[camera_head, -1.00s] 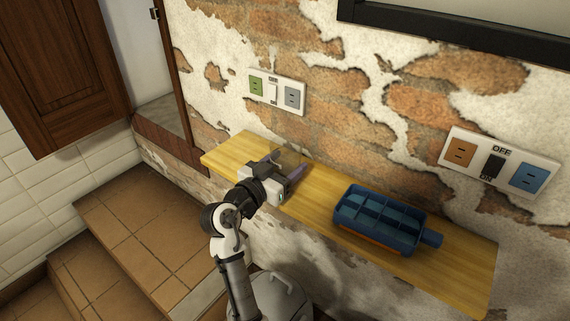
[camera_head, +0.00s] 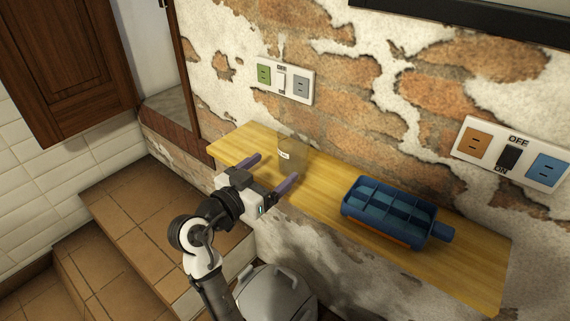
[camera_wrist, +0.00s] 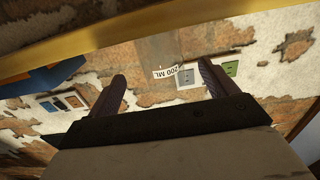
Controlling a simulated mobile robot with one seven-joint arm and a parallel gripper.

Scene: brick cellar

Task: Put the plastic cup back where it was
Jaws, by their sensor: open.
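A clear plastic cup (camera_head: 291,156) with a small white label stands upright on the wooden shelf (camera_head: 333,178), near the wall below the left switch plate. It also shows in the wrist view (camera_wrist: 160,50), see-through, with a "200 ML" label. My gripper (camera_head: 272,172) is open and empty at the shelf's front edge. Its two purple fingers are spread wide, and the cup stands beyond them, apart from both. In the wrist view my fingers (camera_wrist: 163,82) show on either side of the cup's label.
A blue compartment tray (camera_head: 390,212) with a handle sits on the shelf to the right. Switch plates (camera_head: 285,80) and (camera_head: 511,153) are on the brick wall behind. A lidded grey bin (camera_head: 275,295) stands below the shelf. The shelf's left end is clear.

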